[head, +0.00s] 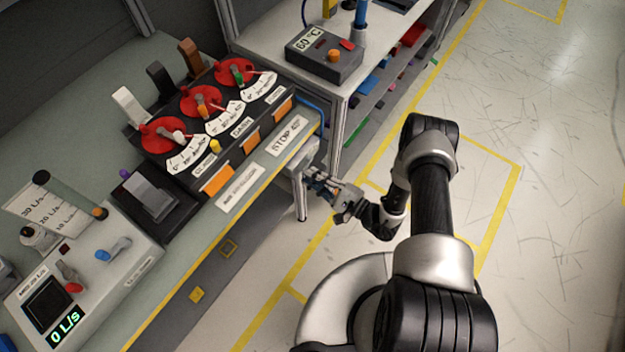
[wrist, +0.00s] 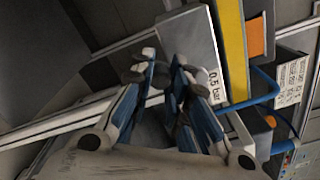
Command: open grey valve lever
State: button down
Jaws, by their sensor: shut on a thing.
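My gripper (head: 325,188) reaches in from the right to the table's front corner, just below and in front of a grey box (head: 296,160) under the table edge. The box also shows in the wrist view (wrist: 188,48), with a "0.5 bar" label (wrist: 215,85) on its side. In the wrist view my gripper's blue and grey fingers (wrist: 163,72) are close together at the box's lower side, with a narrow gap between them. They are closed on what seems to be the grey valve lever, which is mostly hidden by the fingers.
A black panel with red dials (head: 200,103) and several levers stands on the table above the box. A blue hose (wrist: 262,88) runs beside the box. The floor (head: 540,200) to the right is open.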

jog(key=shift+w+d+f+n+b, duration=0.15)
jog(key=shift+w+d+n, duration=0.2)
jog(key=shift+n, duration=0.8)
jog(key=shift+w+d+f+n+b, duration=0.15)
jog(key=shift+w+d+n+b, duration=0.2)
jog(key=shift+n, duration=0.85)
jog(key=shift+w+d+f+n, duration=0.2)
jog(key=shift+w+n, duration=0.25)
jog(key=shift+n, duration=0.7)
jog(key=c, duration=1.5)
grip_release()
jog(key=v, duration=1.2)
